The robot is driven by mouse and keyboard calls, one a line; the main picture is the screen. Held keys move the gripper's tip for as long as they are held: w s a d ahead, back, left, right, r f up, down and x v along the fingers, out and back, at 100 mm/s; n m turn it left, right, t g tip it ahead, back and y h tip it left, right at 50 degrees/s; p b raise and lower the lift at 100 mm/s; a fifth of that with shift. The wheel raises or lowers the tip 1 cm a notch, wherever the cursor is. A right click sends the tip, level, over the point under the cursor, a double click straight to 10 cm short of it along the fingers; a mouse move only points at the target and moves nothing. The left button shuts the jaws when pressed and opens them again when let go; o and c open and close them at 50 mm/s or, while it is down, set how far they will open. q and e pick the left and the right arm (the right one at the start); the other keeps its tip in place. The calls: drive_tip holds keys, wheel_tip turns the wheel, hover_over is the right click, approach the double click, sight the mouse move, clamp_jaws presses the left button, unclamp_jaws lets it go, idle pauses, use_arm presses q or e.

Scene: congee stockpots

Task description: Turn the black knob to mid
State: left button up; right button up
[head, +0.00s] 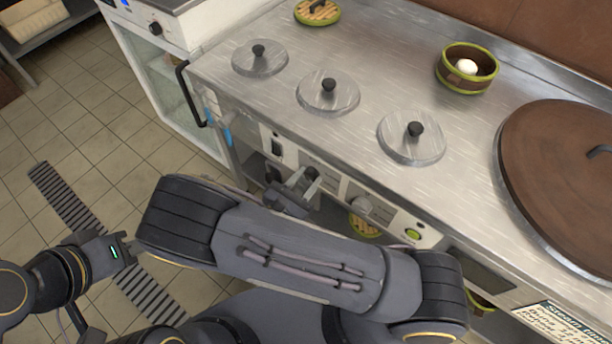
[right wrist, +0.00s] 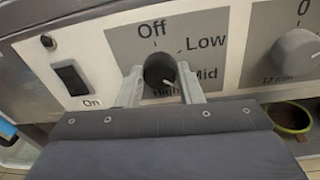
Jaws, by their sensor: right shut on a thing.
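The black knob (right wrist: 158,68) is on the grey control panel below the counter, with Off, Low, Mid and High printed around it. A small pale mark on its face points down and slightly right, between the Mid and High labels. My right gripper (right wrist: 160,78) is shut on the knob, with one finger on each side. In the head view my right gripper (head: 304,178) reaches the panel at the counter front, and the knob is hidden there. My left arm is at the lower left, away from the panel; its fingers cannot be made out.
A black On switch (right wrist: 73,80) is left of the knob, and a light grey dial (right wrist: 295,53) is to its right. On the steel counter are several round lids, a green-rimmed bowl (head: 466,82) with a white item, and a large brown lid (head: 560,170).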

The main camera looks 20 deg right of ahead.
use_arm(q)
drive_tip(key=shift+r+p, duration=0.35)
drive_tip(key=shift+r, duration=0.15)
use_arm(e)
drive_tip(key=shift+n, duration=0.8)
drive_tip(key=o, duration=1)
